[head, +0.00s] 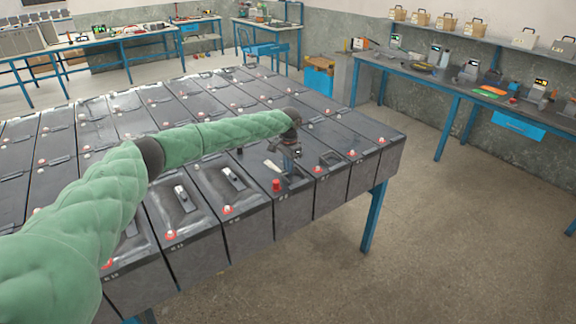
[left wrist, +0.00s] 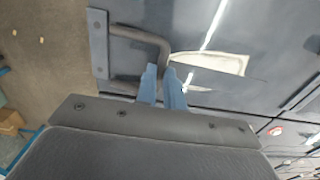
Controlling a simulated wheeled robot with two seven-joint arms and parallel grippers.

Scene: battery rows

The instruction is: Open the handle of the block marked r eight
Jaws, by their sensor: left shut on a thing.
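My left gripper (head: 290,158) reaches over the dark block (head: 294,206) near the right part of the front row. In the left wrist view the blue fingers (left wrist: 163,88) are shut on the bent grey handle (left wrist: 143,35), near its corner. The handle is fixed to a flat bar at the left of that view. A pale tag or flap (left wrist: 215,62) lies beside the fingers. The block's mark is too small to read for sure. The gripper hides part of the handle in the head view, so its angle is unclear. My right gripper is not in view.
Neighbouring blocks (head: 232,190) with flat handles stand tightly packed in rows on a blue-legged table (head: 374,215). A red cap (head: 276,185) stands at the held block's front. A workbench (head: 450,85) with instruments runs along the right wall. The floor between is clear.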

